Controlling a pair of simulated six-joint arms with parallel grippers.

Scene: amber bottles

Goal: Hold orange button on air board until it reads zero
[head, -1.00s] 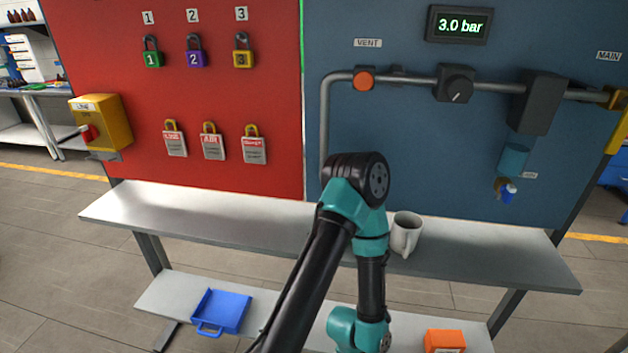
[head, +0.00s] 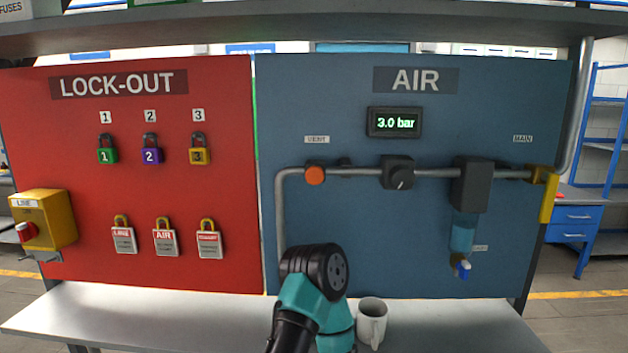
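The orange button (head: 315,175), under the VENT label (head: 317,139), sits on the grey pipe at the left part of the blue AIR board (head: 350,230). The display (head: 395,122) above the pipe reads 3.0 bar. One of my arms stands in front of the board, below the button, with its elbow over the shelf; nothing touches the button. Neither gripper shows in the head view.
A white mug (head: 371,322) stands on the shelf (head: 200,318) beside my arm. A black knob (head: 398,174) and a dark regulator block (head: 470,184) are on the pipe. The red LOCK-OUT board (head: 80,170) with several padlocks is at left.

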